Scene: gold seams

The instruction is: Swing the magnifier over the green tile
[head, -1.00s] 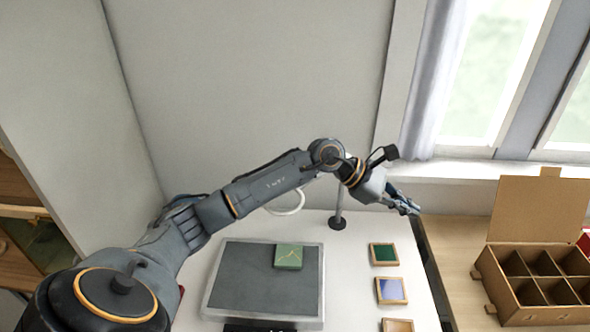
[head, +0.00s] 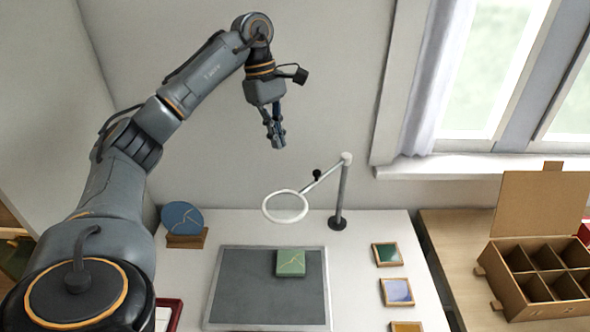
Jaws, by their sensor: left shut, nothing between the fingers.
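The magnifier (head: 303,198) is a white ring on a jointed arm with a black knob, carried by a grey post at the back of the white table. The green tile (head: 291,262) with gold seams lies on the right part of the grey mat (head: 240,290). In this view the ring appears just behind the tile. My left gripper (head: 277,138) is shut and empty, raised above the magnifier and pointing down, apart from it. My right gripper is not in view.
A blue plate (head: 182,218) with gold seams leans on a wooden stand (head: 187,239) at the back left. Small framed samples, green (head: 387,254) and lilac (head: 397,291), line the table's right side. A divided cardboard box (head: 540,270) stands on the right-hand wooden surface.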

